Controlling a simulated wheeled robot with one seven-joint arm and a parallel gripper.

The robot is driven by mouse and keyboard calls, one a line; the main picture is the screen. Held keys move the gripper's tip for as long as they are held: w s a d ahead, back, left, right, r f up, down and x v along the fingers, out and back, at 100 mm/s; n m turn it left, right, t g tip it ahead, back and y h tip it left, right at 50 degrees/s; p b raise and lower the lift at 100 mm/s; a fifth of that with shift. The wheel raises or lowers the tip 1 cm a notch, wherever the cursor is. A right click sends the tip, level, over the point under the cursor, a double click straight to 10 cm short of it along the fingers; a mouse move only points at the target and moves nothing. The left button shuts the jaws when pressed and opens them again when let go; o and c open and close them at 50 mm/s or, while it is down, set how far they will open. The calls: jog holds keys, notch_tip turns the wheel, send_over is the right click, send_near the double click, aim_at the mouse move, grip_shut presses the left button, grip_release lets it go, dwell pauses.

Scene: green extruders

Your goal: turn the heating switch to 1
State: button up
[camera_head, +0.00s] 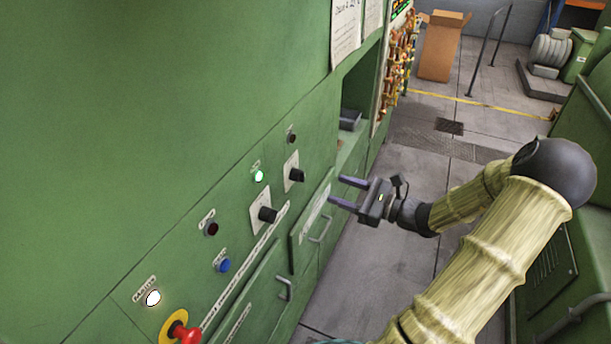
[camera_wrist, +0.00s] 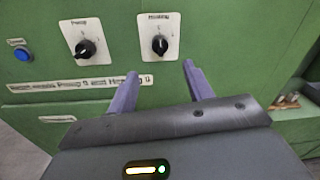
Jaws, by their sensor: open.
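The heating switch (camera_wrist: 159,44) is a black rotary knob on a white plate, the right one of two in the wrist view. Its lettering is blurred and I cannot tell its position for sure. In the head view the heating switch (camera_head: 296,175) is the farther of the two knobs on the green panel. My gripper (camera_head: 337,190) is open and empty, with its purple fingers pointing at the panel, to the right of the knob and apart from it. In the wrist view the gripper (camera_wrist: 160,68) has its fingertips below the heating switch, one to each side.
The pump switch (camera_wrist: 85,47) is left of the heating switch. A blue button (camera_head: 223,264), a lit green lamp (camera_head: 259,176) and a red emergency button (camera_head: 187,335) share the panel. Drawer handles (camera_head: 321,229) stick out below. The aisle floor (camera_head: 375,255) is free.

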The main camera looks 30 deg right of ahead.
aim_at(304, 177)
jog(key=p+x, duration=0.2)
jog(key=x, duration=0.8)
jog(key=shift+w+a, duration=0.25)
jog(key=shift+w, duration=0.05)
jog(key=c, duration=1)
jog(key=shift+o, duration=0.2)
